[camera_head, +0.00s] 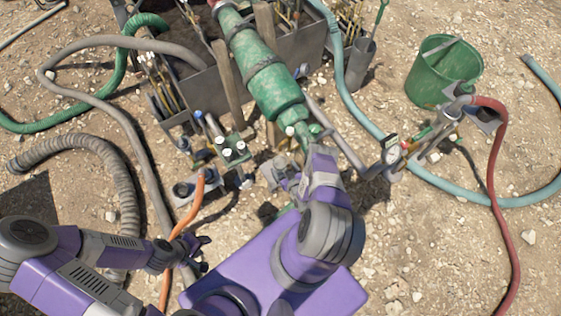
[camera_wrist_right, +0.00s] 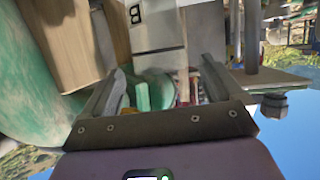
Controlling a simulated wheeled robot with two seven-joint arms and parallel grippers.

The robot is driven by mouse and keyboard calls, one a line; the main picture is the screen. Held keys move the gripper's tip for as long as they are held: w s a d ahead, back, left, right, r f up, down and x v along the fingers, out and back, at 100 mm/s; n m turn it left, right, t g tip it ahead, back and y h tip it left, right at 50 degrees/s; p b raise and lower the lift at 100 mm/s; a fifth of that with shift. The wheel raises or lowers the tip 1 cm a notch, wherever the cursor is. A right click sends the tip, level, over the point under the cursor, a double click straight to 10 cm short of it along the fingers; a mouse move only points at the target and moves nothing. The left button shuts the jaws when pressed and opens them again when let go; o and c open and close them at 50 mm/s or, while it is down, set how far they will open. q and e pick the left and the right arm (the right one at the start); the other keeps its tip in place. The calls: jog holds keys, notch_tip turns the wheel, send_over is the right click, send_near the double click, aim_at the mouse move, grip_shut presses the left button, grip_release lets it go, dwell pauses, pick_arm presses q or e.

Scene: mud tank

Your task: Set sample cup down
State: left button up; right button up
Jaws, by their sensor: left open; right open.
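I cannot pick out a sample cup with certainty in either view. In the right wrist view my right gripper (camera_wrist_right: 165,78) is open, with its two dark fingers apart. A pale green rounded thing (camera_wrist_right: 152,88) shows between the fingers, and I cannot tell whether it is near or far behind them. A grey block marked B (camera_wrist_right: 158,38) is beyond the fingertips. In the head view my right arm covers most of that hand. My left gripper (camera_head: 204,254) is open and empty, over the ground by the orange hose.
A grey tank (camera_head: 200,92) carries a large green cylinder (camera_head: 268,75). A wooden post (camera_head: 228,80) rises beside it. Fittings (camera_head: 232,150) and an orange hose (camera_head: 198,195) lie close by. A green bucket (camera_head: 425,88) and a red hose (camera_head: 493,170) are at right. Bare ground is at lower right.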

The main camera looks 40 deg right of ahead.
jog(key=p+v, duration=0.2)
jog(key=v, duration=0.5)
jog(key=w+a+r+g+y, duration=0.4)
jog(key=w+a+r+g, duration=0.2)
jog(key=a+r, duration=0.25)
jog(key=s+a+r+g+y, duration=0.2)
jog(key=s+a+r+g, duration=0.15)
jog(key=a+r, duration=0.45)
jog(key=s+a+r+g+y, duration=0.1)
jog(key=s+a+r+g, duration=0.2)
jog(key=s+a+r, duration=0.4)
jog(key=shift+s, duration=0.8)
